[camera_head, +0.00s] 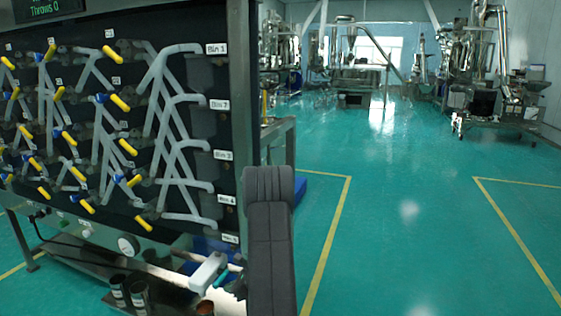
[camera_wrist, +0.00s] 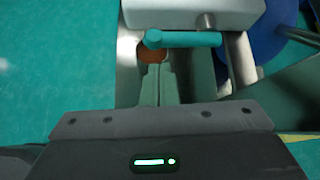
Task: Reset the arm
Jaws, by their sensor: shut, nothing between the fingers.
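My gripper (camera_wrist: 160,70) shows in the wrist view with its two slim fingers together and nothing between them. The fingertips point at a round brown-orange thing just below a teal handle (camera_wrist: 190,39). The handle sticks out under a pale grey box (camera_wrist: 190,12); whether the fingertips touch anything there I cannot tell. In the head view the pale box (camera_head: 207,272) and teal handle (camera_head: 222,276) are low, left of my dark arm. My arm hides part of that area, and my fingers cannot be made out there.
A dark panel (camera_head: 200,135) with grey pipes, yellow-tipped levers and bin labels fills the left. Dark cups (camera_head: 138,292) stand at its foot. A blue round thing (camera_wrist: 278,35) is at the wrist view's upper right. Green floor (camera_head: 410,210) is open at right; machines stand far back.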

